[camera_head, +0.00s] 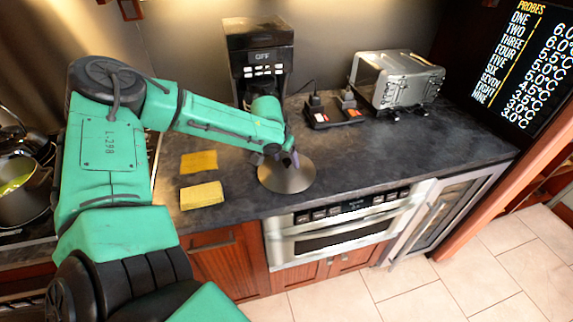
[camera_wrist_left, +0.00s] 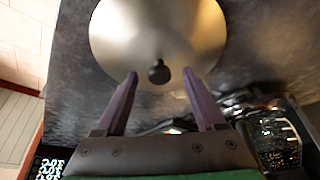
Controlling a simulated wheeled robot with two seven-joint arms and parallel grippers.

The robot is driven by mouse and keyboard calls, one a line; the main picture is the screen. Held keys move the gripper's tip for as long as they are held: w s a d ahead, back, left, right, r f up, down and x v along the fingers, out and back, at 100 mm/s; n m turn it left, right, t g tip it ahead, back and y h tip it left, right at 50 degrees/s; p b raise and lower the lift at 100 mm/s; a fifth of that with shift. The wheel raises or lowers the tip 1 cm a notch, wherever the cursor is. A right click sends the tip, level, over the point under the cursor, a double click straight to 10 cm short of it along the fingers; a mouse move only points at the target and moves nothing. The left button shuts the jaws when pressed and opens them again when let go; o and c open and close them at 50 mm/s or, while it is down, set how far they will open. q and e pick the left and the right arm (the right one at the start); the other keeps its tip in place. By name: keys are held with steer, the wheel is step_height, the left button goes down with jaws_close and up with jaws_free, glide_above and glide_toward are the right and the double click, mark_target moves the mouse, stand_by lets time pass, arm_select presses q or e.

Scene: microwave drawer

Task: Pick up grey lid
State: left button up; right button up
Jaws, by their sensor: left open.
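The grey lid (camera_head: 286,178) is a round metal disc lying on the dark counter near its front edge, in front of the coffee machine. In the left wrist view the lid (camera_wrist_left: 158,30) fills the upper middle, with a black knob (camera_wrist_left: 159,72) on it. My left gripper (camera_head: 287,158) is above the lid in the head view and partly hides its back part. In the left wrist view the purple fingers of my left gripper (camera_wrist_left: 160,88) are apart, with the knob between and just beyond their tips. Nothing is held. My right gripper is not in view.
A black coffee machine (camera_head: 258,55) stands behind the lid. Yellow cloths (camera_head: 201,195) lie to the left. A black tray (camera_head: 335,112) and a silver toaster (camera_head: 398,80) stand at the back right. The front right counter (camera_head: 430,140) is clear. A microwave drawer (camera_head: 345,232) is below.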

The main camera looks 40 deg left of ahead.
arm_select(q)
steer(key=shift+w+f, duration=0.1)
steer(key=shift+w, duration=0.05)
jaws_close()
stand_by(1.3)
